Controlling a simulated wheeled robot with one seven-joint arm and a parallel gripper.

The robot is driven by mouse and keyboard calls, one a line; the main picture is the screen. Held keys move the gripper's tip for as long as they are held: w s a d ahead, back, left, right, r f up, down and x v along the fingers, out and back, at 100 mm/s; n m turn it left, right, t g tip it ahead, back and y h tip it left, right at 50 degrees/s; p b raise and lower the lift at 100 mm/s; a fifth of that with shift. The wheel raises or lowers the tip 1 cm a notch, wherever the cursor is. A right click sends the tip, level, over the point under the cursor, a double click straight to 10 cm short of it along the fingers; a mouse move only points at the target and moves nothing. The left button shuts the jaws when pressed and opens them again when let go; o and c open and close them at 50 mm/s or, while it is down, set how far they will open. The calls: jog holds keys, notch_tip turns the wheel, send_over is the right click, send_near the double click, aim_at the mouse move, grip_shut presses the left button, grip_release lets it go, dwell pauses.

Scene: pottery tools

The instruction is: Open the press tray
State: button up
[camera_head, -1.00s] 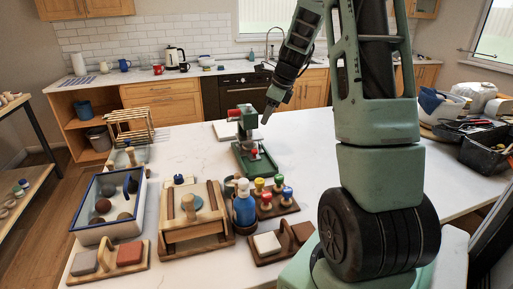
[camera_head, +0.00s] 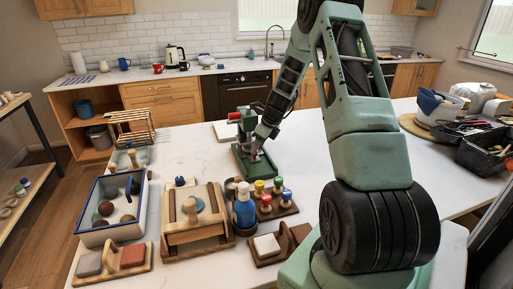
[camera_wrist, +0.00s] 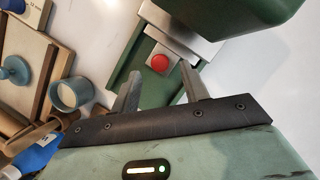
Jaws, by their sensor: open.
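The green press (camera_head: 247,118) stands on the white table, with a red handle (camera_head: 235,115) at its upper left. Its low green tray (camera_head: 241,163) extends toward the front. The wrist view shows a round red knob (camera_wrist: 160,63) on the tray, in front of a silver plate (camera_wrist: 184,20) and the dark green press body (camera_wrist: 225,14). My gripper (camera_wrist: 160,85) is open and empty, its two fingers pointing at the knob, one to either side and just short of it. In the head view my gripper (camera_head: 259,146) hangs over the tray and partly hides it.
In front of the press are a wooden frame (camera_head: 174,241), a blue bottle (camera_head: 245,211) and a rack of coloured knobs (camera_head: 270,210). A blue-rimmed bin (camera_head: 98,240) stands at left. A black crate (camera_head: 480,155) is at far right. Table right of the press is clear.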

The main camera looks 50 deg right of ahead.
jog(key=shift+x, duration=1.4)
jog(key=shift+c, duration=0.4)
